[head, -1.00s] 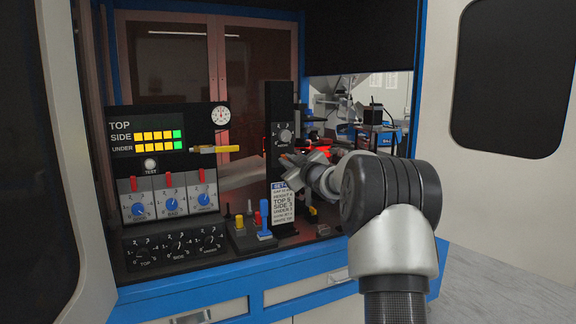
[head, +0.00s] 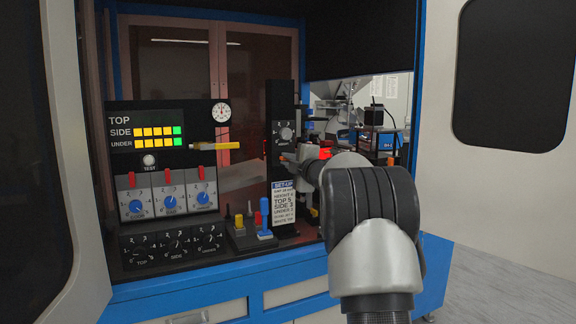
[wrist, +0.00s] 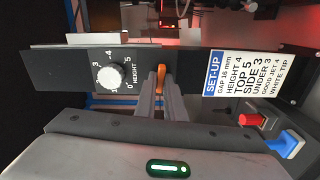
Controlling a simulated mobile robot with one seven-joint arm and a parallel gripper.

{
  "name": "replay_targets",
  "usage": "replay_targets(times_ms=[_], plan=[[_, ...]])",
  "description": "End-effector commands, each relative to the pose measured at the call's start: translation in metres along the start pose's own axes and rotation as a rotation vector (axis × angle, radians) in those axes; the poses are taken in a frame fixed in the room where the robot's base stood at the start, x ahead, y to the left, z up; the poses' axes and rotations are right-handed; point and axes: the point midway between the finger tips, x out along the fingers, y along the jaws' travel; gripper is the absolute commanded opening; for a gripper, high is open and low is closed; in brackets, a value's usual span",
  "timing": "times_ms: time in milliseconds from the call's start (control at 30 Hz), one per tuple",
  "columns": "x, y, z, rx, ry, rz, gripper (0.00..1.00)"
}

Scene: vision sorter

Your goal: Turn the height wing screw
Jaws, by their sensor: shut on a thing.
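The black height post (head: 281,106) stands upright in the machine opening. It carries a white height knob (wrist: 110,75) with a numbered scale, also visible in the head view (head: 285,133). In the wrist view an orange wing screw (wrist: 160,76) sticks out of the post between the knob and the set-up label. My gripper (wrist: 161,88) is shut on this wing screw, its narrow fingers covering part of it. In the head view my arm hides most of the gripper. The knob's exact reading is too small to tell.
The set-up label (wrist: 235,80) reads height 4. A blue lever (head: 264,218) and a yellow knob (head: 239,221) stand near the post's foot. A dial panel (head: 168,195) is at left. The blue cabinet frame (head: 210,281) edges the opening.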

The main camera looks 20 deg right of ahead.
Motion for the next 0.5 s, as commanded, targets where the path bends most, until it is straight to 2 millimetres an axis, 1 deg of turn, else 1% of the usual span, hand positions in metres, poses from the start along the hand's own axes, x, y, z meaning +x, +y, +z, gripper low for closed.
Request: replay_targets(times_ms=[33,200,500], plan=[[0.0000,-0.0026,0.0003,-0.026,0.000,-0.001,0.00],[-0.0002,-0.0025,0.0008,-0.095,-0.001,-0.002,0.00],[-0.0002,-0.0020,0.0007,-0.141,-0.001,-0.002,0.00]])
